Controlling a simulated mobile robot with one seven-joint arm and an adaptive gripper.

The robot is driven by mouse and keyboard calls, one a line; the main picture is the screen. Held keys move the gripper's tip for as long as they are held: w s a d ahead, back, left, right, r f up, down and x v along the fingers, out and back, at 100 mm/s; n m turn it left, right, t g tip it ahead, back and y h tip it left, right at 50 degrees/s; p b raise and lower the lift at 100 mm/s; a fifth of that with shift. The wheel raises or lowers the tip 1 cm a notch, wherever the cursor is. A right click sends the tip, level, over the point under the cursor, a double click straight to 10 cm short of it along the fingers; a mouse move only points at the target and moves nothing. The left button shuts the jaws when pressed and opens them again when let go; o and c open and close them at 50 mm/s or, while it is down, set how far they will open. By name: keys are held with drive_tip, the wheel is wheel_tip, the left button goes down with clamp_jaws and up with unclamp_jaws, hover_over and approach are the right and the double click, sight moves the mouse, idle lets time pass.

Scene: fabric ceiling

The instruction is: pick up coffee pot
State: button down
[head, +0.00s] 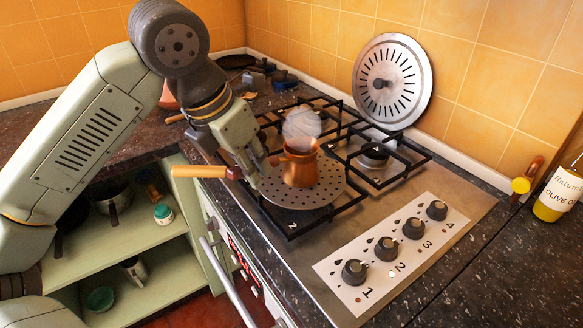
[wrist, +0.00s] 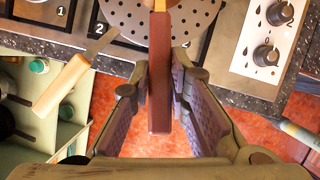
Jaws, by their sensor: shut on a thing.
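The coffee pot (head: 300,168) is a small copper pot. It sits upright on a round perforated metal plate (head: 325,187) over a front burner, with a whitish, steam-like puff above it. My gripper (head: 250,172) is to the left of the pot. In the wrist view my gripper (wrist: 160,88) has one finger on each side of the handle and is shut on it. In the head view the gripper hides most of the handle.
The plate's light wooden handle (wrist: 62,86) sticks out left over the counter edge, beside my gripper. Black grates and stove knobs (head: 388,250) surround the pot. A round metal lid (head: 392,82) leans on the tiled wall. An olive oil bottle (head: 560,192) stands far right.

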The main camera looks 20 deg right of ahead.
drive_tip(key=shift+r, duration=0.2)
idle(0.7)
drive_tip(key=shift+r+b, duration=0.45)
drive_tip(key=shift+r, duration=0.15)
wheel_tip(320, 180, up, 2)
drive_tip(key=shift+b, duration=0.5)
drive_tip(key=s+a+b, duration=0.2)
drive_tip(key=s, duration=0.5)
drive_tip(key=s+a+r+b, duration=0.1)
drive_tip(key=s+a+b, duration=0.1)
drive_tip(key=s, duration=0.6)
drive_tip(key=shift+s+a+r, duration=0.15)
drive_tip(key=shift+a+r, duration=0.1)
drive_tip(key=shift+a, duration=0.1)
